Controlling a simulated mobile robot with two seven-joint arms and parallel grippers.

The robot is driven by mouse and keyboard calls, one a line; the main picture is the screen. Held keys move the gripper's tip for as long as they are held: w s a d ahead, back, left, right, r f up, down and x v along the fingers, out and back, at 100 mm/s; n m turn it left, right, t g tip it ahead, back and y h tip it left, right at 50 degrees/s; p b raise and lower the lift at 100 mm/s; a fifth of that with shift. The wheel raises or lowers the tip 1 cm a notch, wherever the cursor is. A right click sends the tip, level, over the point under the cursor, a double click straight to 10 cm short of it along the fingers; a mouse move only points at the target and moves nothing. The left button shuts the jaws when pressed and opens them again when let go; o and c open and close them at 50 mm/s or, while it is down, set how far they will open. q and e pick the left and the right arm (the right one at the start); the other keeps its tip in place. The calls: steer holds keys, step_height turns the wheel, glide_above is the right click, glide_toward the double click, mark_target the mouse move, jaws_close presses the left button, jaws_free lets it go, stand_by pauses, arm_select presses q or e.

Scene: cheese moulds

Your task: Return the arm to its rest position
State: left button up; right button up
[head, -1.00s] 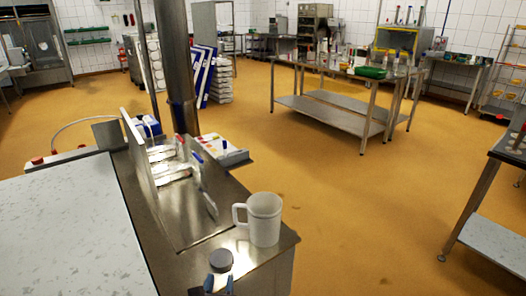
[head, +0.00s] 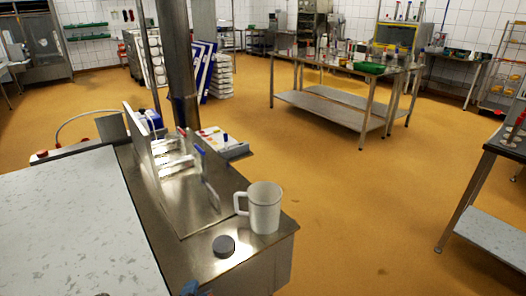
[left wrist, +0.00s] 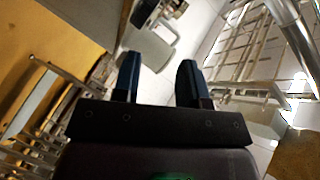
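My left gripper shows in the left wrist view (left wrist: 158,72), its two dark fingers apart with nothing between them. In the head view only a blue-dark tip (head: 190,288), apparently of my left gripper, shows at the bottom edge, nearer than the steel counter's objects. A small dark round piece (head: 223,246) lies on the steel counter (head: 185,262), apart from that tip. A white mug (head: 264,210) stands upright beside it, handle to the left. My right gripper is not in view.
A steel stand with upright plates and red and blue handles (head: 185,165) is on the counter behind the mug. A pale speckled worktop (head: 70,230) lies at left. A steel post (head: 178,70) rises behind. The orange floor (head: 370,200) to the right is open.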

arm_select(q)
steer(key=s+a+f+n+g, duration=0.2)
steer(key=s+a+f+n, duration=0.2)
steer(key=s+a+n, duration=0.2)
steer(key=s+a+f+n+g, duration=0.2)
steer(key=s+a+f+n, duration=0.2)
steer(key=s, duration=0.7)
steer(key=shift+a+f+n, duration=0.3)
steer(key=shift+a+n, duration=0.55)
steer(key=shift+n, duration=0.05)
steer(key=shift+s, duration=0.1)
